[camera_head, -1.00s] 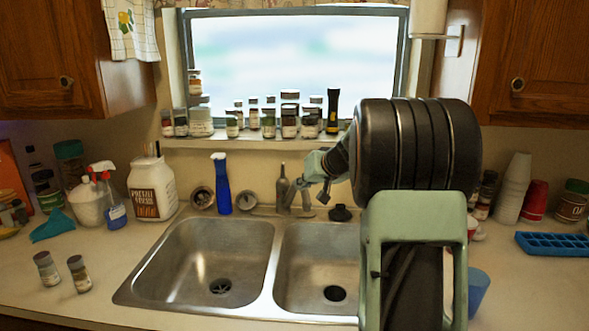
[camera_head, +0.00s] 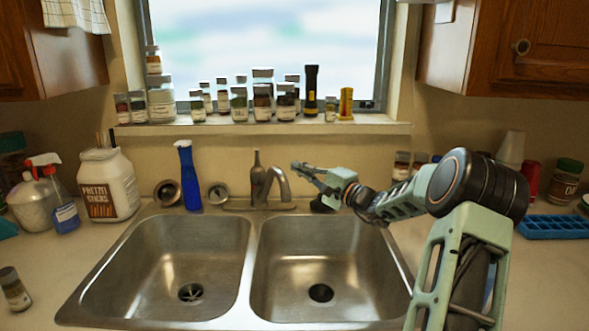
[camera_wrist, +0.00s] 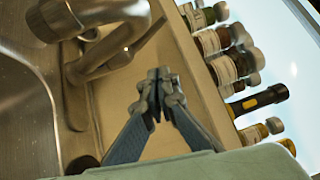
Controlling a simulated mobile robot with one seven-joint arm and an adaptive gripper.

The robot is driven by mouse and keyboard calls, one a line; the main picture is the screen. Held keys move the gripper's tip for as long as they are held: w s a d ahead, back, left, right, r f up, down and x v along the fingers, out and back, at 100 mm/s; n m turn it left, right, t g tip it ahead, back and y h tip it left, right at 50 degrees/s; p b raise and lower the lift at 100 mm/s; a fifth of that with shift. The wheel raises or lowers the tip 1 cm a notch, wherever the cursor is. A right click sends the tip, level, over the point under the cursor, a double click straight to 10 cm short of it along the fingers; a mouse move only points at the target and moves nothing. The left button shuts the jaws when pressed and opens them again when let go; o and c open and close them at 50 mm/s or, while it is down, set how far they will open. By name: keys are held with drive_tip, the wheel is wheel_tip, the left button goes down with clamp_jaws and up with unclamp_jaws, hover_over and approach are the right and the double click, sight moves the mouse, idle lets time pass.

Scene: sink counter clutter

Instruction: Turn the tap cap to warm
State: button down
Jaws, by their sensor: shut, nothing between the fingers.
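The metal tap (camera_head: 260,184) stands behind the double sink, with a narrow upright top piece and a curved spout (camera_head: 281,187). In the wrist view the tap (camera_wrist: 88,42) is at upper left, seen from close by. Which part is the cap is hard to tell. My gripper (camera_head: 297,167) is just right of the tap, a little above the spout, apart from it in the head view. In the wrist view my gripper (camera_wrist: 158,82) has its fingertips together with nothing between them, pointing up the picture beside the spout.
Several jars and a black torch (camera_head: 311,90) line the windowsill (camera_head: 270,128) above the tap. The sink basins (camera_head: 320,265) are empty. A dark stopper (camera_head: 322,203) lies right of the tap.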

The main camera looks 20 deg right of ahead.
sight(258, 157)
drive_tip(key=w+a, duration=0.2)
drive_tip(key=w, duration=0.1)
drive_tip(key=w+a+p, duration=0.1)
drive_tip(key=w+a, duration=0.1)
drive_tip(key=w+a+r, duration=0.1)
drive_tip(key=w+a, duration=0.1)
drive_tip(key=w, duration=0.1)
drive_tip(key=shift+w+a+p, duration=0.3)
drive_tip(key=shift+w+a, duration=0.05)
drive_tip(key=shift+b, duration=0.3)
drive_tip(key=shift+a+f+b, duration=0.2)
drive_tip(key=shift+a+b, duration=0.25)
drive_tip(key=shift+b, duration=0.65)
drive_tip(key=shift+a+b, duration=0.25)
drive_tip(key=shift+b, duration=0.8)
drive_tip(key=shift+r+b, duration=0.1)
drive_tip(key=shift+b, duration=0.2)
drive_tip(key=shift+a+r, duration=0.1)
drive_tip(key=shift+r, duration=0.1)
